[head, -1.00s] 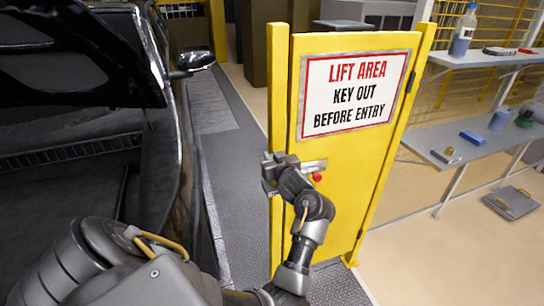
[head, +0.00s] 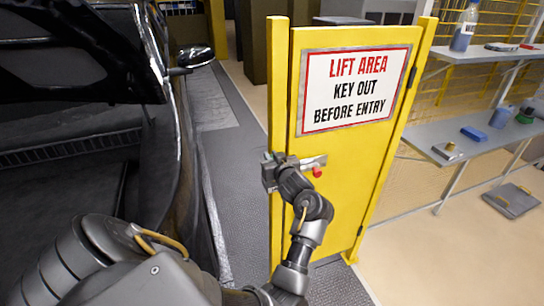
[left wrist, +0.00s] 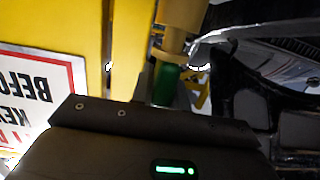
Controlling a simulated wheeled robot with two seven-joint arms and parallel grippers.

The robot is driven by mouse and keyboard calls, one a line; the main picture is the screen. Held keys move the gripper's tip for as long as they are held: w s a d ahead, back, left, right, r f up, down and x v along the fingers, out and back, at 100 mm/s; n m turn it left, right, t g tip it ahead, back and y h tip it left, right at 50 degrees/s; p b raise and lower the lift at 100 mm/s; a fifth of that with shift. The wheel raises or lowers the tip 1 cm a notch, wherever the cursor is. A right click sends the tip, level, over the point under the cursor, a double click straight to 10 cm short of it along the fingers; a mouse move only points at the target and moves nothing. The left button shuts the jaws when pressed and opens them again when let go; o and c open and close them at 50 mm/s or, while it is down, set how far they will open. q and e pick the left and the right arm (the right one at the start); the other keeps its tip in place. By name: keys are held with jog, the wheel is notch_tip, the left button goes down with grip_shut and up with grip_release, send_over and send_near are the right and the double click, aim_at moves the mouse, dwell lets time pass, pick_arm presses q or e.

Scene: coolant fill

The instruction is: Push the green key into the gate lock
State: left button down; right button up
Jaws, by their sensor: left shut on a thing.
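The yellow gate (head: 345,195) stands shut or nearly shut beside its left post (head: 279,90). My left gripper (head: 270,170) is at the post's edge, at the height of the latch plate with a red knob (head: 317,171). In the left wrist view the green key (left wrist: 164,84) shows just beyond the dark gripper body (left wrist: 150,128), and my left gripper is shut on it. Its far end meets or lies close to a yellow cylinder (left wrist: 182,28), which looks like the lock part. How deep the key sits cannot be told. My right gripper is out of view.
A black car with its mirror (head: 194,57) stands close on the left. A sign (head: 354,90) is on the gate. Shelves (head: 470,138) with a bottle (head: 464,28) and small items stand at the right. The floor right of the gate is mostly clear.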

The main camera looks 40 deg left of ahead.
pick_arm(q)
jog(key=shift+f+b, duration=0.35)
jog(key=shift+f, duration=0.45)
jog(key=c, duration=1.3)
grip_release()
